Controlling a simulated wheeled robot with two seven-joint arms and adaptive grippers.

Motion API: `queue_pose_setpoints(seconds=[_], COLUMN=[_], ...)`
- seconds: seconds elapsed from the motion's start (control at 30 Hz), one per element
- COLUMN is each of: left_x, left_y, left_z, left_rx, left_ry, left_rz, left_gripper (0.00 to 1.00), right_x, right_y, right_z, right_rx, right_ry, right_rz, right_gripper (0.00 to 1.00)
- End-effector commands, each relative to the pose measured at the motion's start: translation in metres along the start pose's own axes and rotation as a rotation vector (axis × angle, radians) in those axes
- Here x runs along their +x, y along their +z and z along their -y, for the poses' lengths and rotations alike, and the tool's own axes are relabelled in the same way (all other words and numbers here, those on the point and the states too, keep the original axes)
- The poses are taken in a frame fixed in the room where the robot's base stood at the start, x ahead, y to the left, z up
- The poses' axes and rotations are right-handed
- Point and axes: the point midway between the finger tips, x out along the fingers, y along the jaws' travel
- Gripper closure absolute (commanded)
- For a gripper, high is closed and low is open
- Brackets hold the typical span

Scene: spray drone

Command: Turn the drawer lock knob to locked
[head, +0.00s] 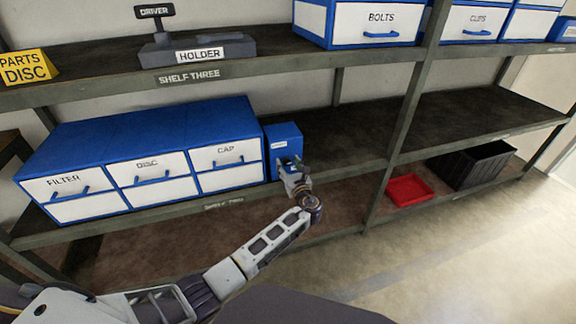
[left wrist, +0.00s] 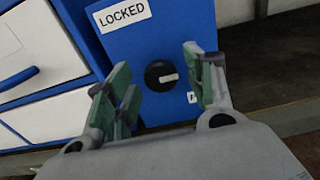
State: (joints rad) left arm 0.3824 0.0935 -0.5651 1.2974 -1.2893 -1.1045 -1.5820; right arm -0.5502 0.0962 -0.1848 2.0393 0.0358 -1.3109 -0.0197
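The drawer lock knob (left wrist: 162,76) is a round black knob with a light pointer bar, on the front of a blue lock box (left wrist: 185,18). Its pointer lies nearly level in the left wrist view, toward the right. A white "LOCKED" label (left wrist: 122,14) is above it, and a partly hidden label (left wrist: 193,97) is below right. In the head view the lock box (head: 283,138) stands right of the drawers. My left gripper (head: 292,165) is in front of the box. Its green-padded fingers (left wrist: 160,92) are open on either side of the knob, apart from it. My right gripper is not in view.
The drawer cabinet (head: 150,125) labelled filter, disc and cap adjoins the lock box on the left. The shelf (head: 340,140) is bare to the right of the box. A shelf post (head: 400,125), a red tray (head: 408,190) and a black crate (head: 485,164) are farther right.

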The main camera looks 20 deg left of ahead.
Motion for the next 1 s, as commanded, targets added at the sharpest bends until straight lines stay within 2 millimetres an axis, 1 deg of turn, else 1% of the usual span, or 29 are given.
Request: queue_pose_setpoints(seconds=[0.03, 0.07, 0.33, 0.73, 1.0], left_x=[0.0000, 0.0000, 0.0001, 0.0001, -0.0002], left_y=[0.0000, 0.0000, 0.0000, -0.0001, -0.0003], left_z=[0.0000, 0.0000, -0.0001, -0.0002, -0.0003], left_rx=[0.000, 0.000, 0.000, -0.044, -0.175], left_ry=[0.000, 0.000, 0.000, 0.000, 0.000], left_rz=[0.000, 0.000, 0.000, 0.000, 0.000], left_gripper=[0.53, 0.57, 0.91, 0.92, 0.92], right_x=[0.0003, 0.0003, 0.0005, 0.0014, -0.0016], right_y=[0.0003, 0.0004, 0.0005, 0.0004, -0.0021], right_z=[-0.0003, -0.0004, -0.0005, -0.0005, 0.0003], right_rx=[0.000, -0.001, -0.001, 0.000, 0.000], right_ry=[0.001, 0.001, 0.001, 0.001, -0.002], right_rz=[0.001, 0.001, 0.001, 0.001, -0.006], right_gripper=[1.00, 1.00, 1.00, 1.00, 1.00])
